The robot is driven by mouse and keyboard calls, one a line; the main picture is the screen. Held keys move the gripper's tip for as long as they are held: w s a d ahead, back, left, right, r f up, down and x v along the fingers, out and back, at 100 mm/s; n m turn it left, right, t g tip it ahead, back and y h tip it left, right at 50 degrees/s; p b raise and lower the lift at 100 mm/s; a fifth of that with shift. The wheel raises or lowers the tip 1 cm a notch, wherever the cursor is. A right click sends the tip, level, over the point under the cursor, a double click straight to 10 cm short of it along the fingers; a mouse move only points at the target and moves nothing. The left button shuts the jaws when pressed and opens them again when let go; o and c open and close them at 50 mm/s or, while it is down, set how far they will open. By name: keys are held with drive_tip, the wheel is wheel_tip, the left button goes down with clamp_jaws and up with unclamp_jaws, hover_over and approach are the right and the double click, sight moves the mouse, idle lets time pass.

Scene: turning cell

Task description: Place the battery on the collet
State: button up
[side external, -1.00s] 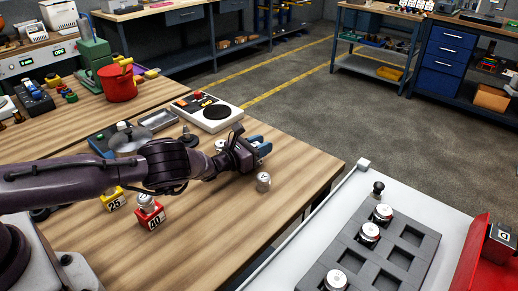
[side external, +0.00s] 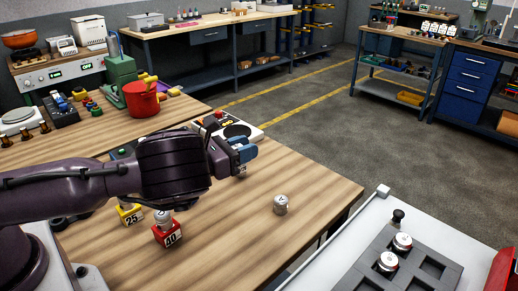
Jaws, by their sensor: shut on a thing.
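My gripper (side external: 240,160), with blue fingers, is shut over the middle of the wooden table. A small silvery thing (side external: 241,170) shows at its fingertips, mostly hidden, and I cannot tell for sure that it is the battery. A short silver cylinder (side external: 281,204) stands upright and free on the table, to the right of and nearer than the gripper. It may be the collet, but it is too small to be certain. Another silvery piece (side external: 162,217) sits in the red block marked 40 (side external: 167,236). The yellow block marked 25 (side external: 130,214) stands beside it, partly behind my arm.
A control box (side external: 237,130) with a black disc lies behind the gripper. A grey tray (side external: 424,279) with round metal pieces lies on the white surface at the right. A red pot (side external: 141,99) stands at the back left. The table around the free cylinder is clear.

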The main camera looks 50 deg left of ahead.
drive_tip(key=shift+s+a+r, duration=0.2)
drive_tip(key=shift+s, duration=0.2)
drive_tip(key=s+a+r+m+h, duration=0.25)
drive_tip(key=s+a+r, duration=0.2)
drive_tip(key=a, duration=0.35)
drive_tip(key=shift+g+h, duration=0.45)
drive_tip(key=shift+g, duration=0.05)
drive_tip(key=w+f, duration=0.3)
drive_tip(key=w, duration=0.1)
drive_tip(key=w+a+f, duration=0.1)
drive_tip(key=w+f, duration=0.2)
drive_tip(key=w, duration=0.2)
drive_tip(key=w+f, duration=0.3)
drive_tip(key=w, duration=0.1)
drive_tip(key=shift+w+a, duration=0.15)
drive_tip(key=shift+w, duration=0.1)
drive_tip(key=shift+w+f, duration=0.15)
drive_tip(key=shift+f, duration=0.7)
drive_tip(key=shift+w+f, duration=0.1)
drive_tip(key=shift+f, duration=0.75)
